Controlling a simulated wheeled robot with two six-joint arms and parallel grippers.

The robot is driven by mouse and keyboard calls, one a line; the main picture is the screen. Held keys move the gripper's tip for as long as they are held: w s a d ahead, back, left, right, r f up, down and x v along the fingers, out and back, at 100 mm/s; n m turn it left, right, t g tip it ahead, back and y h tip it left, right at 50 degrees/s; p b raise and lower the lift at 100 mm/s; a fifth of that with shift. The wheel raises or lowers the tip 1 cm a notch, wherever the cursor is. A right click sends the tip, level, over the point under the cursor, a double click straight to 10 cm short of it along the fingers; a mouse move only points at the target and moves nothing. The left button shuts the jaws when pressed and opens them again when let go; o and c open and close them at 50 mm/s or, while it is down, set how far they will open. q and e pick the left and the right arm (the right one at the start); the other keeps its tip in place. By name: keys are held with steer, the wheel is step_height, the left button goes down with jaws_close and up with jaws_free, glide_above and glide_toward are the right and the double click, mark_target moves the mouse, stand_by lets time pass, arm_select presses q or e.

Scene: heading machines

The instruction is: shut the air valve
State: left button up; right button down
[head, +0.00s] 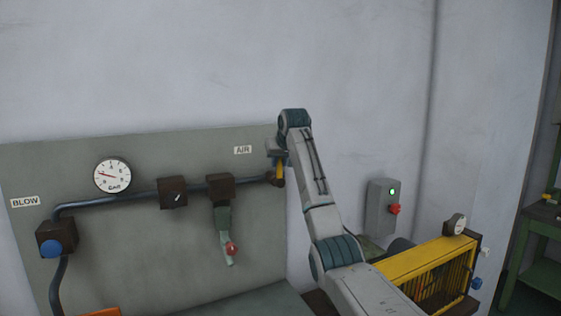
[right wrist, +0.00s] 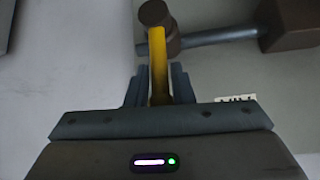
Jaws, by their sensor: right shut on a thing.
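The air valve (head: 277,181) sits at the right end of the dark pipe, below and right of the AIR label (head: 243,150). Its yellow lever (head: 278,168) stands up from the valve, roughly across the pipe. In the right wrist view the yellow lever (right wrist: 157,52) runs from the brown valve hub (right wrist: 154,13) down between my fingers. My right gripper (head: 274,147) is shut on the lever's free end; it also shows in the right wrist view (right wrist: 159,86). The gripped end is partly hidden by the fingers. My left gripper is not in view.
The grey panel (head: 120,260) carries a gauge (head: 113,175), a blue knob (head: 51,249) and a green hanging part with a red ball (head: 232,249). A grey switch box (head: 381,205) and a yellow guard (head: 425,262) stand right of my arm. The wall above is clear.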

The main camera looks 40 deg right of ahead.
steer(key=shift+d+r, duration=0.1)
steer(key=shift+r, duration=0.6)
steer(key=c, duration=1.7)
jaws_free()
steer(key=o, duration=0.3)
steer(key=shift+w+f, duration=0.1)
steer(key=shift+w, duration=0.05)
steer(key=shift+o, duration=0.2)
steer(key=shift+w+f, duration=0.25)
steer(key=shift+f, duration=0.15)
steer(key=b+v, duration=0.4)
steer(key=v, duration=0.7)
steer(key=shift+f, duration=0.1)
